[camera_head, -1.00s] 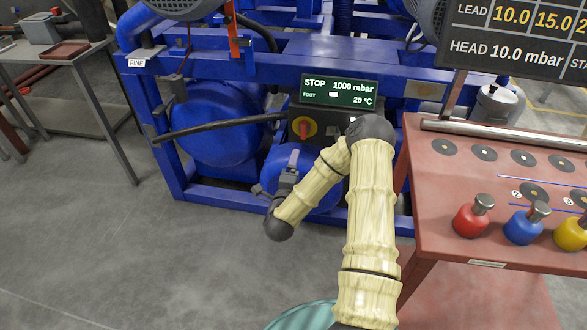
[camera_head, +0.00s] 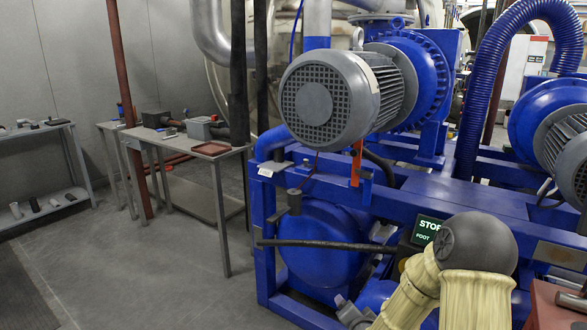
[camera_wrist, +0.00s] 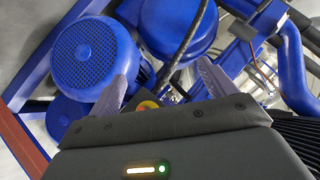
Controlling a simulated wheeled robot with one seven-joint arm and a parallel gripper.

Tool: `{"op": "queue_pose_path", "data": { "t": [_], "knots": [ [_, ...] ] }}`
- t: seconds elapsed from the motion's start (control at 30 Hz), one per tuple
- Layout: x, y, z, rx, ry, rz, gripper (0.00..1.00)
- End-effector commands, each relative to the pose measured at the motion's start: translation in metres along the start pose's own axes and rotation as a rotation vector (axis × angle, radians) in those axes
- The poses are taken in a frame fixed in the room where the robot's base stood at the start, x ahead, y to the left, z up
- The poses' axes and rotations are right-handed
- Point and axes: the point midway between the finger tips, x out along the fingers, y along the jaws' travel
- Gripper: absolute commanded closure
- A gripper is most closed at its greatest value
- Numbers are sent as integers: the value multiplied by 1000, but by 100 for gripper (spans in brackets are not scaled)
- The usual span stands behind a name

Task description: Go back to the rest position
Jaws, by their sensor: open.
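My gripper (camera_wrist: 165,88) shows in the wrist view with its two grey fingers spread apart and nothing between them. It faces the blue pump machinery, with a round blue motor cover (camera_wrist: 97,58) behind the left finger. A yellow and red knob (camera_wrist: 148,105) shows just beyond the gripper body. In the head view my arm, in a cream sleeve with a dark elbow, is at the lower right in front of the blue frame (camera_head: 440,205). The gripper itself is not clearly visible there.
A dark display reading STOP (camera_head: 427,229) sits behind my arm. A grey motor (camera_head: 330,95) stands above the frame. A metal table (camera_head: 225,150) with a tray and a shelf (camera_head: 45,130) stand at the left. The grey floor (camera_head: 150,265) at lower left is clear.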

Motion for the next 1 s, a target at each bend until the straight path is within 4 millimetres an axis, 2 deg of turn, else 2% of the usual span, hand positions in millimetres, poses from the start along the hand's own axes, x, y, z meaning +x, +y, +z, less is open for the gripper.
{"op": "queue_pose_path", "data": {
  "t": [0.27,0.5,0.7,0.93,1.0],
  "knots": [
    [-60,0,19,-348,-251,138,16],
    [-129,13,28,-584,-468,251,16],
    [-179,24,34,-700,-612,308,16],
    [-227,35,39,-786,-745,343,16],
    [-235,26,31,-788,-754,345,16]
  ]
}}
